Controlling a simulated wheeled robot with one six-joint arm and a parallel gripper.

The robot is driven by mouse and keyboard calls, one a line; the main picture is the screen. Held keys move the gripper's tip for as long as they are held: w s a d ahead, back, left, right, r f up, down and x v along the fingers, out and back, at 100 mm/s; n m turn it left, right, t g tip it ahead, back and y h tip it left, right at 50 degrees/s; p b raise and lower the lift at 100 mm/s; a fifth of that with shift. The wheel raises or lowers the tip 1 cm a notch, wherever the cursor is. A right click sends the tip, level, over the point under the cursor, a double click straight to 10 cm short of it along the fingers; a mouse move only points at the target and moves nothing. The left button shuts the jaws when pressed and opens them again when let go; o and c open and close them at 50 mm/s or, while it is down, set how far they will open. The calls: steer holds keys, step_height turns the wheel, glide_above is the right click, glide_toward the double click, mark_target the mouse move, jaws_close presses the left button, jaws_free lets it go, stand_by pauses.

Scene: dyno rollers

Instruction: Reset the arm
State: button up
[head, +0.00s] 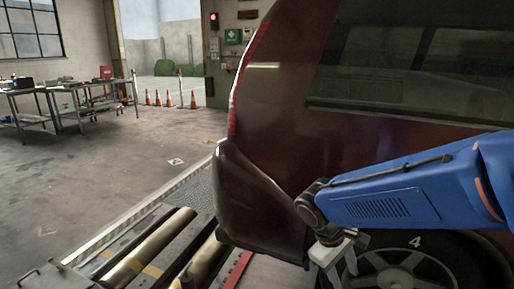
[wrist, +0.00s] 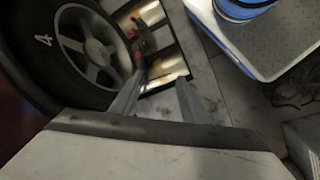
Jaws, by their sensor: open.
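My arm is blue and reaches in from the right in the head view, passing in front of the dark red car (head: 275,110). My gripper (head: 342,268) hangs at its end, pointing down beside the rear wheel (head: 405,272), which is marked 4. In the wrist view the two fingers of my gripper (wrist: 158,92) stand apart with nothing between them. Beyond them are the wheel (wrist: 85,50) and shiny rollers (wrist: 165,68). A small red and dark object (wrist: 138,48) is near the wheel and rollers; I cannot tell what it is.
Metal rollers (head: 150,248) lie in the floor at the lower left. Workbenches (head: 62,90) stand along the left wall, and several orange cones (head: 170,99) stand by the doorway. A red light (head: 214,17) shows on the wall. The floor (head: 90,165) between is mostly clear.

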steer(key=s+d+r+m+t+y, duration=0.2)
steer(key=s+d+r+m, duration=0.1)
steer(key=s, duration=0.2)
steer(key=s+d+r+m+t+y, duration=0.2)
steer(key=s+d+r+m, duration=0.1)
steer(key=s, duration=0.3)
steer(key=shift+s+r+m+t, duration=0.3)
steer(key=shift+r+m, duration=0.1)
steer(key=shift+r, duration=0.2)
stand_by(0.5)
